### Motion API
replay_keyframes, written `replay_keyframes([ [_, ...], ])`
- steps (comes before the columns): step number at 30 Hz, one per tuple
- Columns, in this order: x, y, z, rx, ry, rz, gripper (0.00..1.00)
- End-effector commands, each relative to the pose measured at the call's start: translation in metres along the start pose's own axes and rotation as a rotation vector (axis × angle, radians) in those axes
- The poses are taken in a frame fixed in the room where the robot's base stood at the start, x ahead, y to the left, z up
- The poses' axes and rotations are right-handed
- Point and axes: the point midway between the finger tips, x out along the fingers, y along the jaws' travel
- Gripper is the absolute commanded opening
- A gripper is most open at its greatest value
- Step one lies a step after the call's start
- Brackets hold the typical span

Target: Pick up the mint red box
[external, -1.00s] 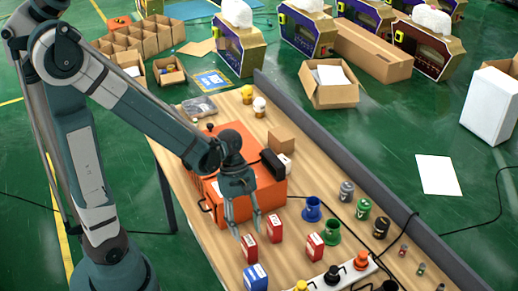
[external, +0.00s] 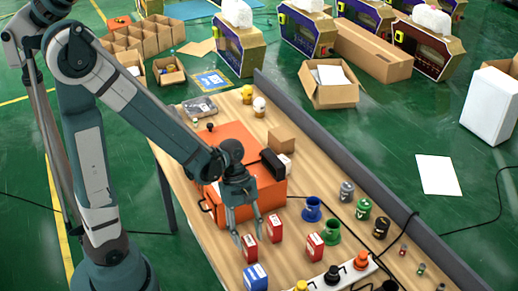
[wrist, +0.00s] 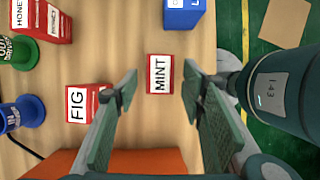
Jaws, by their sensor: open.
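The mint red box (external: 249,246) stands on the wooden table in front of the orange case. In the wrist view its white top label reads MINT (wrist: 159,74), and it lies between my two fingertips in the picture. My gripper (external: 249,240) is open, pointing down at this box; it also shows in the wrist view (wrist: 160,77). A gap shows between each finger and the box. I cannot tell the exact height of the fingertips above the table.
A red FIG box (wrist: 85,100) is close on the left in the wrist view. A blue box (external: 256,278) and another red box (external: 315,246) stand nearby. The orange case (external: 240,145) is right behind my gripper. Blue and green spools (external: 312,209) stand to the right.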

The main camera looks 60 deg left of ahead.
Motion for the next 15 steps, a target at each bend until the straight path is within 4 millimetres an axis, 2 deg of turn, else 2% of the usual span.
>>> replay_keyframes([
  [15,0.042,0.0,-0.002,0.001,0.0,0.0,0.4],
])
